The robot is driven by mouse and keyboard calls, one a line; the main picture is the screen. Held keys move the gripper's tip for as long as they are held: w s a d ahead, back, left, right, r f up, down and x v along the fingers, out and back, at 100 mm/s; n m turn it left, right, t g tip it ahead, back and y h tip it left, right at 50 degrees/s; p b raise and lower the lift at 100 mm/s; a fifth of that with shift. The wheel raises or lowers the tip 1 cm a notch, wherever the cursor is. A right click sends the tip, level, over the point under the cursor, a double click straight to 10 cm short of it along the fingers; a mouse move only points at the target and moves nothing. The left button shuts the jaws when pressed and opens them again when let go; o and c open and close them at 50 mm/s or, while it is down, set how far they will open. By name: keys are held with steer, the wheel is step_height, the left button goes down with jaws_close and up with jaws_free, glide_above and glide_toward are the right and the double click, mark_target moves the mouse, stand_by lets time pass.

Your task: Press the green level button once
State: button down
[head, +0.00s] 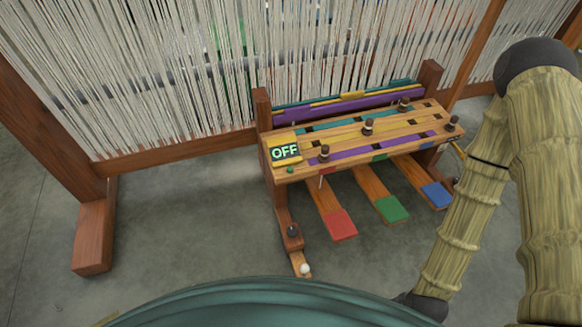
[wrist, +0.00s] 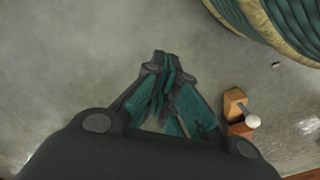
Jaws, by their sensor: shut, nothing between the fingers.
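A small green button (head: 290,170) sits on the front left of the wooden loom panel (head: 345,134), just below a display (head: 285,152) reading OFF. I cannot tell from its look whether it is pressed. My gripper (wrist: 160,62) shows in the wrist view, its teal-padded fingers shut together with nothing between them, over bare grey floor. It is away from the panel. In the head view my arm comes down at the right, and the gripper itself is hidden or out of frame.
Dark knobs (head: 324,153) stand on the panel. Red (head: 341,223), green (head: 392,209) and blue (head: 437,195) pedals reach out below it. A white ball (head: 305,269) sits on a low wooden foot, also in the wrist view (wrist: 252,121). Threads (head: 150,70) hang behind. Floor at left is clear.

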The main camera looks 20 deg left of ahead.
steer(key=w+a+r+t+y+p, duration=0.1)
steer(key=w+a+r+y+p, duration=0.15)
steer(key=w+a, duration=0.7)
step_height(320, 180, up, 24)
steer(key=n+t+y+p, duration=0.2)
steer(key=n+y+p, duration=0.3)
steer(key=p, duration=0.1)
glide_above(292, 167)
steer(key=shift+f+b, duration=0.25)
steer(key=shift+b, duration=0.05)
step_height(292, 167, down, 6)
steer(key=b, duration=0.6)
steer(key=shift+f+b, duration=0.1)
steer(key=shift+b, duration=0.2)
steer(key=shift+f, duration=1.1)
steer(key=shift+f, duration=0.1)
steer(key=shift+f, duration=0.3)
